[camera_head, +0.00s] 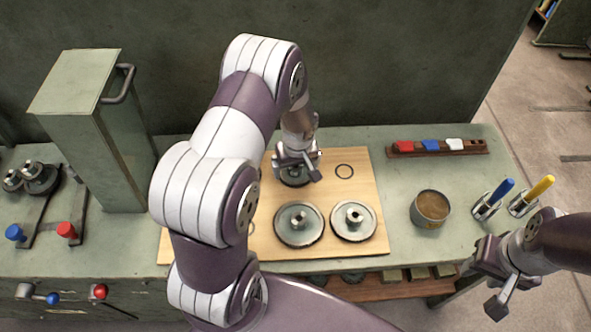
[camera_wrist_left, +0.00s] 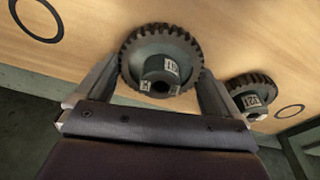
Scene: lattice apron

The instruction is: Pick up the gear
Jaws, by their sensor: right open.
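A dark toothed gear (camera_head: 294,181) with a raised hub sits near the far edge of the wooden board. It shows large in the left wrist view (camera_wrist_left: 160,42), with a small label on its hub. My left gripper (camera_head: 297,160) is right above it. In the left wrist view its fingers (camera_wrist_left: 158,88) lie on either side of the gear, close to its rim; whether they press on it I cannot tell. My right gripper (camera_head: 487,285) is open and empty at the right front.
The wooden board (camera_head: 370,190) bears circle outlines. A smaller gear (camera_wrist_left: 252,101) lies nearby. A round tin (camera_head: 430,209), a blue-handled tool (camera_head: 500,192) and a yellow-handled one (camera_head: 538,190) stand right. A block rack (camera_head: 468,147) lies behind; a green cabinet (camera_head: 95,150) stands left.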

